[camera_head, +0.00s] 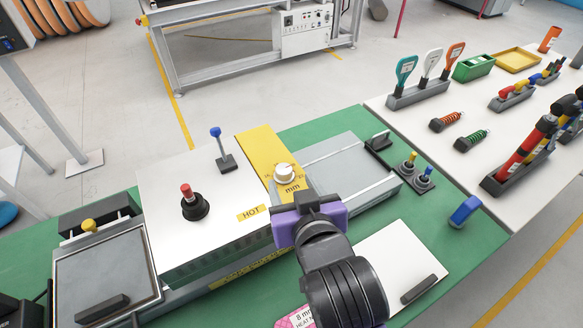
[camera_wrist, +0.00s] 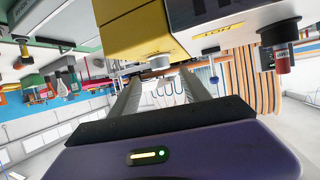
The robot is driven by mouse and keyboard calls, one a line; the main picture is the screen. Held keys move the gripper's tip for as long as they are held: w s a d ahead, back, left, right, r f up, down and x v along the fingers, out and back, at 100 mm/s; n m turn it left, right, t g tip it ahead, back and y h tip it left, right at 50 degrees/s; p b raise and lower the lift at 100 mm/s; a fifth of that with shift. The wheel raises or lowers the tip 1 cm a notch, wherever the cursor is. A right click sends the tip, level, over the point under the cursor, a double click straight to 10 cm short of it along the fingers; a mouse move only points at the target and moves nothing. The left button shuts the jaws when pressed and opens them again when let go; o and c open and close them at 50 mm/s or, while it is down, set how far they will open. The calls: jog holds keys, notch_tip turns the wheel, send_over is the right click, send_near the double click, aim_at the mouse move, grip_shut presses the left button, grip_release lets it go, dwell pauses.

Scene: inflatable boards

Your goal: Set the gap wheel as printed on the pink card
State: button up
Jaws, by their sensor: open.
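The gap wheel is a white knob (camera_head: 285,173) on a yellow block (camera_head: 262,150), with a small dial scale and "mm" printed beside it. My gripper (camera_head: 298,198) is just on the near side of the wheel. In the wrist view my open fingers (camera_wrist: 160,80) point toward the white wheel (camera_wrist: 159,62), which shows in line with the space between them. I cannot tell whether they touch it. The pink card (camera_head: 297,318) lies at the bottom edge, partly hidden by my arm and cut off; "8 mm" and part of "HEAT" can be read.
A white housing (camera_head: 200,220) marked HOT carries a red knob (camera_head: 188,190) and a blue-topped lever (camera_head: 222,150) left of the wheel. A grey plate (camera_head: 345,170) lies to the right. A white board (camera_head: 405,260) lies on the green bench (camera_head: 470,250). Tools stand on the right table.

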aim_at(285, 171)
jog(key=shift+p+x, duration=0.3)
jog(key=shift+x, duration=2.8)
grip_shut()
